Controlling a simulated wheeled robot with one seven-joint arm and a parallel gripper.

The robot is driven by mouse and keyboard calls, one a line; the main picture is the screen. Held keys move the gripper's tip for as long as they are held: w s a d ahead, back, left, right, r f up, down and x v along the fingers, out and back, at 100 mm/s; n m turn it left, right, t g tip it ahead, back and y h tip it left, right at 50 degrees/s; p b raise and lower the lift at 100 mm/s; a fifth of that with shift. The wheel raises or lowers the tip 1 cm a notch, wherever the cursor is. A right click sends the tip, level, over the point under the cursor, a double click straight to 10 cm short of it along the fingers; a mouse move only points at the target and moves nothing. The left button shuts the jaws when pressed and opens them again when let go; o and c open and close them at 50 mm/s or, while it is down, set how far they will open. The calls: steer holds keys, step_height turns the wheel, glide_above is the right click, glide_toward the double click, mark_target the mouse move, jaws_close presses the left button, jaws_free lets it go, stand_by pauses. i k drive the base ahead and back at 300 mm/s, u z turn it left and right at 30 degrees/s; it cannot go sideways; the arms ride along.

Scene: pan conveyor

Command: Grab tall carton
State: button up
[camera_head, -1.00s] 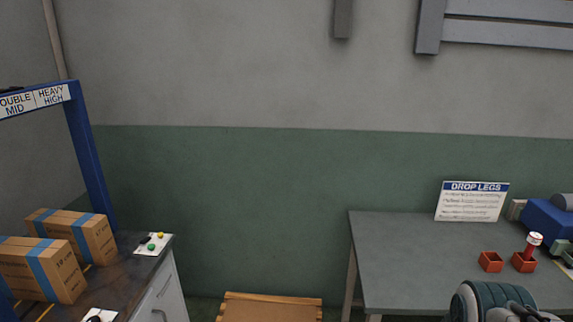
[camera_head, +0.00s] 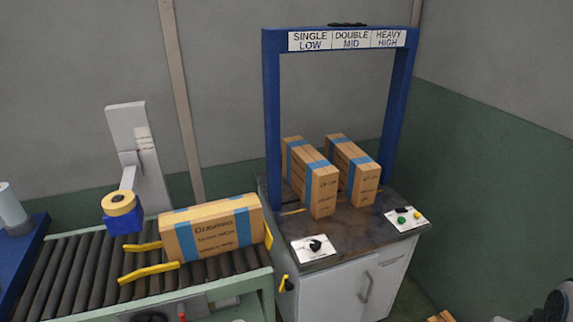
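Three brown cartons with blue bands are in view; I cannot tell which one the task calls the tall carton. One carton with dark print (camera_head: 215,232) lies lengthwise at the right end of the roller conveyor (camera_head: 78,265), by yellow guides. Two narrow cartons stand side by side on the dark machine top, the left one (camera_head: 323,190) and the right one (camera_head: 365,180), apart from each other, under the blue arch (camera_head: 272,110). My gripper is not in view; only a dark piece, likely of my arm, shows at the lower right edge.
The arch sign (camera_head: 347,40) reads single low, double mid, heavy high. Control panels (camera_head: 315,246) (camera_head: 407,218) sit at the machine's front and right. A tape dispenser head (camera_head: 120,207) on a grey post stands over the conveyor. Floor at right is mostly clear.

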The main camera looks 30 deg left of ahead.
mark_target(310, 177)
steer(key=u, duration=0.8)
steer(key=i, duration=0.7)
steer(key=u, duration=0.5)
steer(key=i, duration=0.5)
